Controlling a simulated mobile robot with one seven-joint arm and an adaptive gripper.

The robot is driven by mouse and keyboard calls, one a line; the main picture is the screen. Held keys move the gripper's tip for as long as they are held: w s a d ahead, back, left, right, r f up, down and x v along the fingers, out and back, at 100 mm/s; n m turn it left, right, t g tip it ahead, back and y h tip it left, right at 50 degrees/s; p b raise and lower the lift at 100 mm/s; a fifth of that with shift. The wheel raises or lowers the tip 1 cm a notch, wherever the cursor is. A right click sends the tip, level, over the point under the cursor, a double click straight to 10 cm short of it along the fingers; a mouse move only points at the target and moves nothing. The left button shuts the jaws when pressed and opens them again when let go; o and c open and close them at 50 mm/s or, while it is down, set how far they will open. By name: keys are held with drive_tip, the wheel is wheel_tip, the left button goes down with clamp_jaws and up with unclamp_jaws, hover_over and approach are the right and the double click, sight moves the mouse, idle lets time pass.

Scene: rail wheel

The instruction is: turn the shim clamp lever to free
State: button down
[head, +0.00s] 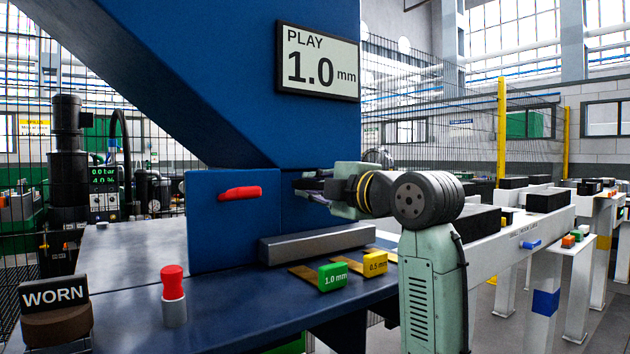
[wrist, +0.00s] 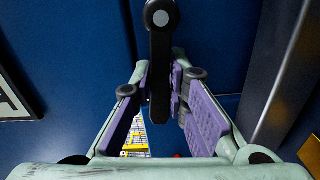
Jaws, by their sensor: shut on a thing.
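A black lever (wrist: 160,70) with a round grey pivot cap hangs down from the blue machine face in the wrist view. It looks like the shim clamp lever; no label shows on it. My gripper (wrist: 160,95) is shut on the lower part of the lever, with a purple pad on each side. In the head view, my gripper (head: 312,185) reaches in from the right to the blue face, above a grey block. There the lever is mostly hidden by the fingers. No free or clamped marking can be seen.
A blue box with a red handle (head: 240,192) stands left of my gripper. A grey block (head: 318,243), a green 1.0 mm tag (head: 333,275) and a yellow 0.5 mm tag (head: 375,263) lie below. The display (head: 318,62) reads PLAY 1.0 mm. A red-topped post (head: 173,282) stands front left.

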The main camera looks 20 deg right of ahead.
drive_tip(key=shift+a+f+n, duration=0.1)
drive_tip(key=shift+f+n, duration=0.25)
drive_tip(key=shift+n, duration=0.15)
drive_tip(key=c, duration=1.5)
unclamp_jaws()
drive_tip(key=shift+c, duration=0.2)
drive_tip(key=v, duration=1.2)
drive_tip(key=shift+r, duration=0.1)
